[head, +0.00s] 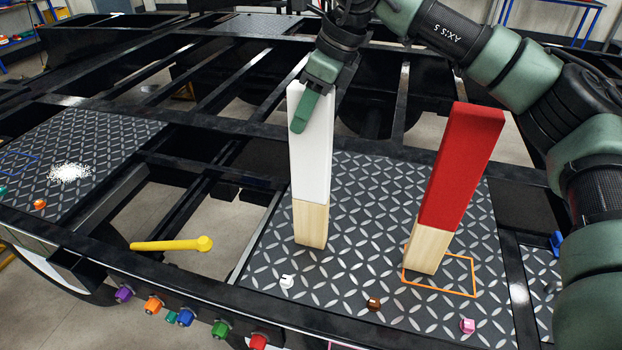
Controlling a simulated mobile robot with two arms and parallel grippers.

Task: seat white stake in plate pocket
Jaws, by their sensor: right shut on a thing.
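The white stake (312,150), with a bare wood lower end, stands close to upright over the diamond-pattern plate (360,190). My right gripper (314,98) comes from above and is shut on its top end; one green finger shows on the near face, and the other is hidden. The stake's wood foot is at the plate's left-middle part. I cannot tell whether it touches the plate or is in a pocket; no pocket opening shows around it. My left gripper is not in view.
A red stake (461,165) leans right, its wood foot at the left of an orange outline (440,292). Small white (287,282), brown (374,304) and pink (467,326) pieces lie on the plate. A yellow rod (170,245) is at left. Open gaps lie between black frame beams.

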